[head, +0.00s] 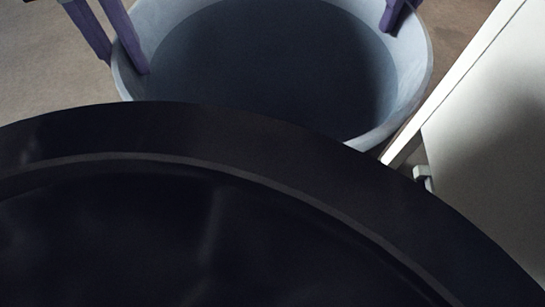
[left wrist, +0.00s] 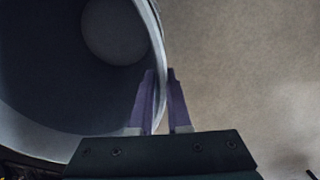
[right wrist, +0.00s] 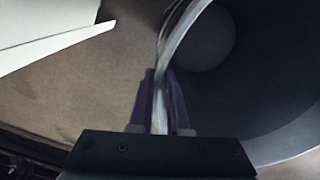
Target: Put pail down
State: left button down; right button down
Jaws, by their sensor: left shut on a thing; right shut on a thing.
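The pail (head: 275,60) is a wide pale blue-grey tub at the top of the head view, with a dark, shaded inside. My left gripper (head: 138,62) is shut on the pail's left wall, one purple finger inside and one outside. In the left wrist view the pail's rim runs between the fingers of the left gripper (left wrist: 160,88). My right gripper (head: 396,12) is at the pail's upper right rim, partly cut off by the frame. In the right wrist view the right gripper (right wrist: 160,85) is shut on the rim. The pail's underside is hidden.
A white panel or cabinet (head: 490,150) with a small handle (head: 423,176) stands close to the pail's right side. It also shows in the right wrist view (right wrist: 45,40). Brown floor (head: 40,60) lies bare left of the pail. A large dark rounded form fills the lower head view.

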jog(key=shift+r, duration=0.1)
pick_arm(q)
jog(key=c, duration=0.9)
grip_release()
pick_arm(e)
jog(key=c, duration=0.9)
grip_release()
pick_arm(q)
jog(key=shift+o, duration=0.2)
pick_arm(e)
jog(key=shift+o, duration=0.2)
jog(key=shift+w, duration=0.1)
jog(key=shift+r, duration=0.2)
pick_arm(q)
notch_tip(320, 180, up, 12)
pick_arm(e)
notch_tip(320, 180, up, 12)
jog(key=shift+f, duration=0.25)
